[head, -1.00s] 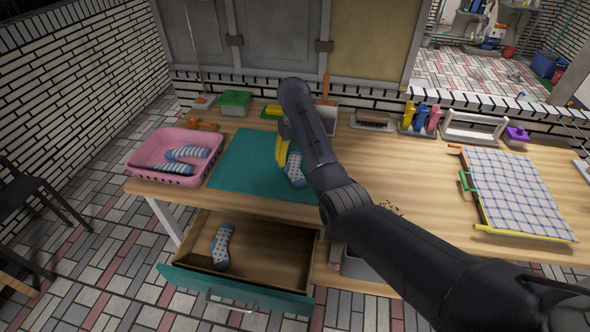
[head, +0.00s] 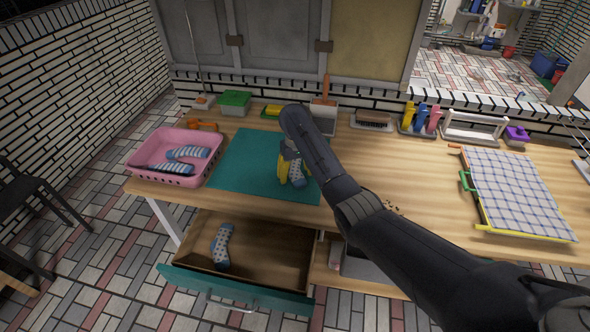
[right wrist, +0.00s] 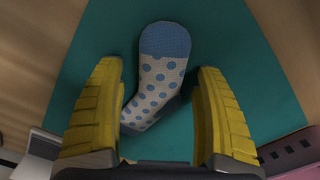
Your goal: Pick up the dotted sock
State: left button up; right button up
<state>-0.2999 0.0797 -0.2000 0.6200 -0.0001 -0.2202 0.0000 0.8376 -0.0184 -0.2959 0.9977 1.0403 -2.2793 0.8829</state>
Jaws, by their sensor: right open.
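A dotted sock (head: 297,168), cream with blue dots and a blue end, lies on the teal mat (head: 240,160); my right arm partly covers it in the head view. My right gripper (head: 290,172) is open over it. In the right wrist view the yellow fingers (right wrist: 160,85) stand on either side of the dotted sock (right wrist: 157,82), with nothing gripped. A second dotted sock (head: 221,246) lies in the open drawer (head: 265,250). My left gripper is not in view.
A pink basket (head: 141,160) with striped socks (head: 188,153) stands left of the mat. A dustpan (head: 324,115), a brush (head: 372,120) and a green box (head: 235,102) line the back. A checked cloth (head: 515,190) lies on a rack at right.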

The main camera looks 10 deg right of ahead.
jog(key=c, duration=1)
jog(key=shift+c, duration=0.2)
